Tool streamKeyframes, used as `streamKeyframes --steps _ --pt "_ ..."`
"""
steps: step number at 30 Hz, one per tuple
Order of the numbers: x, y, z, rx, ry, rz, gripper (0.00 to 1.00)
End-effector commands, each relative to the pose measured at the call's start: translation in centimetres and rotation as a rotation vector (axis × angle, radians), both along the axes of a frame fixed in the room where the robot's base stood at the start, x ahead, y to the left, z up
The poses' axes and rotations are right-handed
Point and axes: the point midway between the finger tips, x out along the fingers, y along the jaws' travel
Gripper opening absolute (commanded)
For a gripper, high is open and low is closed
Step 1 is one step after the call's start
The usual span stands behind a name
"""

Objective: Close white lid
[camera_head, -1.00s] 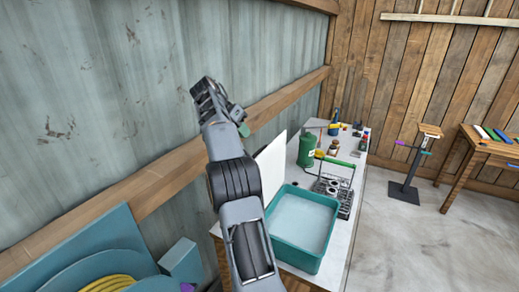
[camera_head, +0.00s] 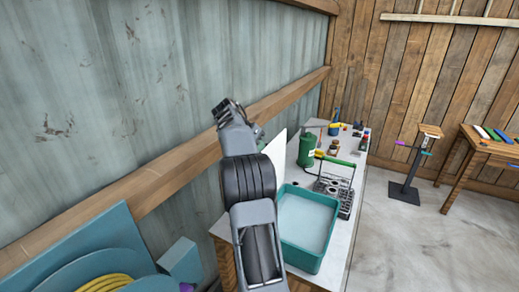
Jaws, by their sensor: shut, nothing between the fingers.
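The white lid (camera_head: 278,150) stands raised at the left rear of a teal bin (camera_head: 306,228) on the workbench. The bin is open at the top and its pale inside shows. My arm hides part of the lid and the bin's left side. My gripper (camera_head: 222,108) is up in front of the corrugated wall, left of the lid and apart from it. It is shut and looks empty.
A rack with a green handle (camera_head: 338,182) stands right behind the bin. A green canister (camera_head: 306,150) and small items stand farther back on the workbench (camera_head: 343,236). A teal reel with yellow hose (camera_head: 105,284) is at the lower left.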

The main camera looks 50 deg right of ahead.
Motion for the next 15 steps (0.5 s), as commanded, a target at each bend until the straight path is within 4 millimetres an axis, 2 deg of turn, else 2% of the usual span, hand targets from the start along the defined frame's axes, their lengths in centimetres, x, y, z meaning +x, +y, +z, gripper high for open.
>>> streamKeyframes --steps 8,11,15 --pt "-0.3 -0.1 -0.1 0.002 -0.010 -0.001 0.00" --pt "-1.0 -0.3 -0.1 0.006 -0.036 -0.002 0.00" --pt "-3.0 -0.8 -0.3 0.023 -0.108 -0.004 0.00"
